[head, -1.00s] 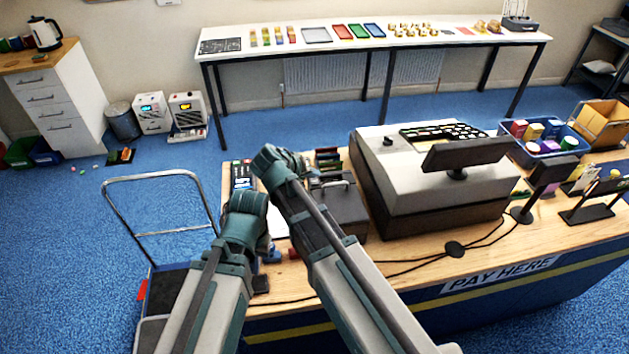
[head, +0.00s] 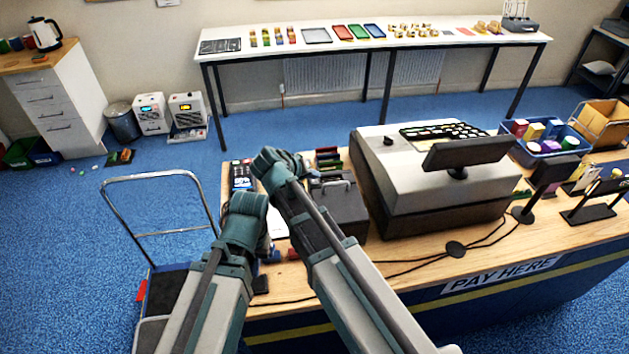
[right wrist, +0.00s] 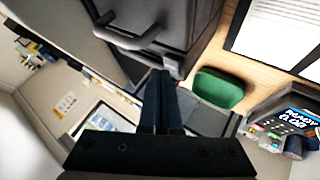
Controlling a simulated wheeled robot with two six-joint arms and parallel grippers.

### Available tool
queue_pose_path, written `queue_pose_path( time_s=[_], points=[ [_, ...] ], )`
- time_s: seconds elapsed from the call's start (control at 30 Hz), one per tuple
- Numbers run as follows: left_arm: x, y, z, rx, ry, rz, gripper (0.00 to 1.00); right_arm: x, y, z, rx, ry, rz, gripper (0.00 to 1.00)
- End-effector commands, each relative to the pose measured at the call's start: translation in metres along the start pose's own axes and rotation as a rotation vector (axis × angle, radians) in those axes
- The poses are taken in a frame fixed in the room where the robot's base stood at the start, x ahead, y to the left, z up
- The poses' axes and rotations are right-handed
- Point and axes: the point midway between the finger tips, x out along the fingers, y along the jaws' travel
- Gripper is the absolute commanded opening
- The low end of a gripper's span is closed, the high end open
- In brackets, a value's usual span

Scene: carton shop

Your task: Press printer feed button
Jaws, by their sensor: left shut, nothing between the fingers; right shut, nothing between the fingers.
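I cannot make out the printer's feed button in either view. A dark grey box with a handle (head: 345,214) stands on the counter left of the till, and it shows at the top of the right wrist view (right wrist: 185,30); I cannot tell if it is the printer. My right gripper (right wrist: 158,75) is shut and empty, its fingers beside this box. In the head view my right wrist (head: 278,168) hides its fingertips. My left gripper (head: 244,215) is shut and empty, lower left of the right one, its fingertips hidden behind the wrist.
A card reader (right wrist: 288,124), a white sheet (right wrist: 275,35) and a green rounded item (right wrist: 218,88) lie near my right gripper. The till (head: 430,190) stands right of the box. Cables cross the counter front (head: 400,285). A trolley (head: 150,205) stands left of the counter.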

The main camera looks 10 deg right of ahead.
Motion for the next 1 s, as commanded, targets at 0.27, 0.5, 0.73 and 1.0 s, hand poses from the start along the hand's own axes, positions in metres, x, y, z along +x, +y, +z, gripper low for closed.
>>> queue_pose_path(
  time_s=[0.27,0.5,0.73,1.0],
  points=[
    [0.0022,0.0002,-0.0001,0.0,0.0,0.0,0.0,0.0015,-0.0011,0.0011,0.0,0.0,0.0,0.0],
    [0.005,0.0005,-0.0003,0.0,0.0,0.0,0.0,0.0035,-0.0026,0.0026,0.0,0.0,0.0,0.0],
    [0.0076,0.0007,-0.0004,0.0,0.0,0.0,0.0,0.0054,-0.0039,0.0039,0.0,0.0,0.0,0.0],
    [0.0078,0.0007,-0.0004,0.0,0.0,0.0,0.0,0.0055,-0.004,0.004,0.0,0.0,0.0,0.0]
  ],
)
